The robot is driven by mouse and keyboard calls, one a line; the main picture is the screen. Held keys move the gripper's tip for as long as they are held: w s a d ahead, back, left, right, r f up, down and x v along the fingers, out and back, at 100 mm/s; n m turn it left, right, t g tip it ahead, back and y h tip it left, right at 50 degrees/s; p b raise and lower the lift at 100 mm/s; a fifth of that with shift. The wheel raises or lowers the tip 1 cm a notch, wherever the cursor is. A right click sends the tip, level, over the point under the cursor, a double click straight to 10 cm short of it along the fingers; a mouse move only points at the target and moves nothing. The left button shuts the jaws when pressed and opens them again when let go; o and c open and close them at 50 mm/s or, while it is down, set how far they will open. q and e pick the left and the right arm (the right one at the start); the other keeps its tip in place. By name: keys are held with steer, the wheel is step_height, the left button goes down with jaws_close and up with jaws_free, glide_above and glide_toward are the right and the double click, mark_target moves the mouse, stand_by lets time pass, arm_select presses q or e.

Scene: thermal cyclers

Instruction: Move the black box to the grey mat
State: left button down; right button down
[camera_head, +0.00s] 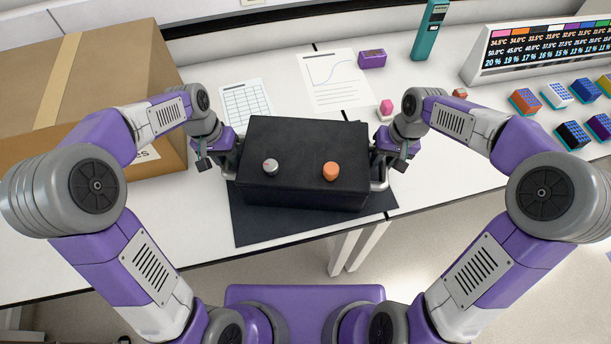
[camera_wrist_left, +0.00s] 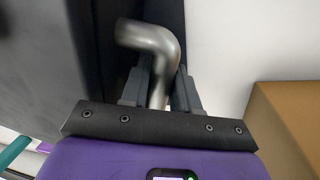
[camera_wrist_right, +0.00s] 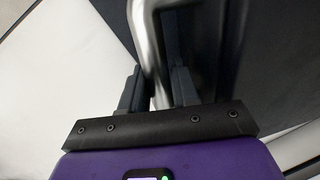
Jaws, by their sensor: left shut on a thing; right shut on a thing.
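The black box (camera_head: 300,140) has a grey knob and an orange knob on it, and metal handles at its two sides. It is over the dark grey mat (camera_head: 270,228), whose front part and side edges show; the rest is hidden beneath the box. I cannot tell whether the box touches the mat or hangs just above it. My left gripper (camera_head: 229,163) is shut on the left handle, a bent metal bar in the left wrist view (camera_wrist_left: 152,40). My right gripper (camera_head: 379,168) is shut on the right handle, which also shows in the right wrist view (camera_wrist_right: 147,45).
A large cardboard box (camera_head: 95,90) stands at the left, close to my left arm. Paper sheets (camera_head: 335,80), a purple device (camera_head: 372,58) and a pink item (camera_head: 386,108) lie behind. Several coloured blocks (camera_head: 555,95) and a display panel (camera_head: 550,50) are at the right. The table's front edge is near the mat.

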arm_select(q)
steer(key=c, duration=0.8)
jaws_free()
steer(key=shift+s, duration=0.1)
steer(key=shift+c, duration=0.2)
arm_select(e)
steer(key=c, duration=0.8)
jaws_free()
steer(key=shift+s, duration=0.1)
steer(key=shift+c, duration=0.2)
steer(key=shift+r, duration=0.1)
arm_select(q)
step_height(320, 180, up, 8)
steer(key=a, duration=0.1)
steer(key=shift+a, duration=0.25)
arm_select(e)
step_height(320, 180, up, 12)
steer(key=d, duration=0.2)
steer(key=shift+f, duration=0.2)
arm_select(q)
steer(key=shift+f, duration=0.1)
arm_select(e)
steer(key=shift+d, duration=0.1)
